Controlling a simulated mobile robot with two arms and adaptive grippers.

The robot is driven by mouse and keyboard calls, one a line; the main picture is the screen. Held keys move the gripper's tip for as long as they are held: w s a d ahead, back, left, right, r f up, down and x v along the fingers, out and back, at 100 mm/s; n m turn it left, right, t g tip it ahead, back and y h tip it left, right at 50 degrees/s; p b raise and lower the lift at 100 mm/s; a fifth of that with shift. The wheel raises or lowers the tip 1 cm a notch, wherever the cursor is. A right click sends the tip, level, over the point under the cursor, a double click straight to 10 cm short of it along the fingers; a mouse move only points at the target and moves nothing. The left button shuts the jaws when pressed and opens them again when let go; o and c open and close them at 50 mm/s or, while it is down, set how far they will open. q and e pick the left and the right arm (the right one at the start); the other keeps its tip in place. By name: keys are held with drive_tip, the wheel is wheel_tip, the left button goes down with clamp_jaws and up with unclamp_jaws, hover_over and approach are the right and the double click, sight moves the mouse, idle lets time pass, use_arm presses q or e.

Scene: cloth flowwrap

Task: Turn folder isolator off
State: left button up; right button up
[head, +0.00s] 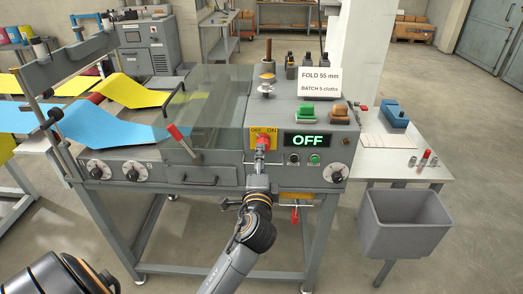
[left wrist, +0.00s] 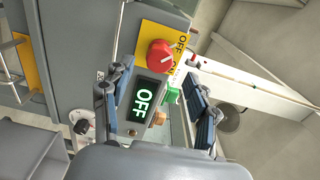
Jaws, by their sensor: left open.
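The folder isolator is a red rotary knob on a yellow plate (head: 272,133) marked OFF and ON, on the front of the grey machine. In the left wrist view the red knob (left wrist: 161,56) bears a white mark; I cannot tell surely which word it points to. My left gripper (head: 260,165) is in front of the plate and partly hides the knob in the head view. In the left wrist view the left gripper (left wrist: 160,75) is open, its fingers spread to either side of the knob, with no clear contact. My right gripper is not in view.
A display (head: 307,141) reading OFF in green sits right of the plate, above small buttons and a dial (head: 336,173). A red lever (head: 178,136) stands at the left, a red handle (head: 294,215) hangs below. A grey bin (head: 405,225) stands at the right.

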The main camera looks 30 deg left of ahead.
use_arm(q)
drive_tip(key=shift+v, duration=2.3)
drive_tip(key=d+f+g+h, duration=0.1)
drive_tip(key=d+f+h, duration=0.2)
drive_tip(key=f, duration=0.8)
drive_tip(key=d+f+g+h, duration=0.2)
drive_tip(key=f, duration=1)
drive_tip(key=s+d+f+n+g+h, duration=0.1)
drive_tip(key=s+d+f+g, duration=0.15)
drive_tip(key=f, duration=0.55)
drive_tip(key=s+d+f+g+h, duration=0.15)
drive_tip(key=s+f, duration=0.25)
drive_tip(key=f, duration=0.5)
drive_tip(key=s+f+n+g+h, duration=0.2)
drive_tip(key=s+f+n+g, duration=0.1)
drive_tip(key=s+f, duration=1.1)
drive_tip(key=s+f+n+g, duration=0.2)
drive_tip(key=s+f, duration=0.2)
drive_tip(key=s, duration=0.7)
drive_tip(key=s+f+n+g, duration=0.2)
drive_tip(key=s+f+n, duration=0.1)
drive_tip(key=s, duration=0.8)
drive_tip(key=shift+a+f, duration=0.4)
drive_tip(key=shift+f, duration=0.5)
